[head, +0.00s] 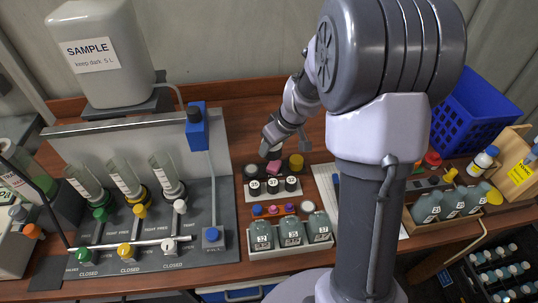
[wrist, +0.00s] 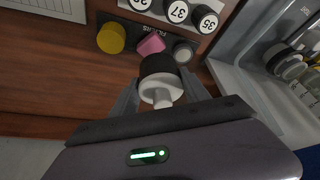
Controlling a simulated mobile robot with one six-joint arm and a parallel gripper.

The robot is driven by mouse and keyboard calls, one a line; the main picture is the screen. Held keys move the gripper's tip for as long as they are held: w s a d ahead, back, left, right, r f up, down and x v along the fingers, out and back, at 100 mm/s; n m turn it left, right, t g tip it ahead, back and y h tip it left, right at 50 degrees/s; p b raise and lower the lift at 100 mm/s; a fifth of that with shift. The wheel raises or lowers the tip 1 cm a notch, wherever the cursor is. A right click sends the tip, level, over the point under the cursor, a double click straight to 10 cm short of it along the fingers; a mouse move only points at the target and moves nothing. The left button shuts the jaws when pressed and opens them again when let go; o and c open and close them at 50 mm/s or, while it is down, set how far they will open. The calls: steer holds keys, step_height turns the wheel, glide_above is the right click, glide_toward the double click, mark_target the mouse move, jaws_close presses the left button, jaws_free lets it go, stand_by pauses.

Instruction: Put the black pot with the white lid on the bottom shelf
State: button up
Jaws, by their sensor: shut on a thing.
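My gripper (wrist: 160,92) is shut on a black pot with a white lid (wrist: 160,68). In the wrist view the dark body shows beyond the white lid, between the two fingers. In the head view my gripper (head: 270,148) is over the back of a small dark rack (head: 272,196), and the held pot is mostly hidden there. I cannot tell whether the pot is clear of the rack. No bottom shelf can be made out for sure.
A tray of bottles (head: 290,236) stands in front. A valve panel (head: 150,225) is at left. A blue crate (head: 470,112) and bottle rack (head: 500,272) are at right.

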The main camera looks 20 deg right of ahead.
steer(key=w+d+f+n, duration=0.1)
steer(key=w+d+n, duration=0.1)
steer(key=d, duration=0.1)
steer(key=w+d+f+n+g+y, duration=0.1)
steer(key=w+d+n, duration=0.1)
steer(key=d, duration=0.1)
steer(key=w+d+f+n+y, duration=0.1)
steer(key=w+d+n, duration=0.1)
steer(key=d, duration=0.1)
steer(key=shift+d+f+n+g+p, duration=0.25)
steer(key=shift+d+n+g+p, duration=0.05)
steer(key=shift+n+p, duration=0.1)
steer(key=b, duration=0.5)
glide_above(241, 155)
steer(key=d, duration=0.1)
steer(key=shift+s+d+f, duration=0.1)
steer(key=shift+s+f, duration=0.15)
steer(key=shift+f, duration=0.25)
steer(key=shift+s+f, duration=0.2)
steer(key=shift+f, duration=0.25)
steer(key=shift+f+b, duration=0.8)
steer(key=shift+f, duration=0.9)
steer(key=o, duration=1.4)
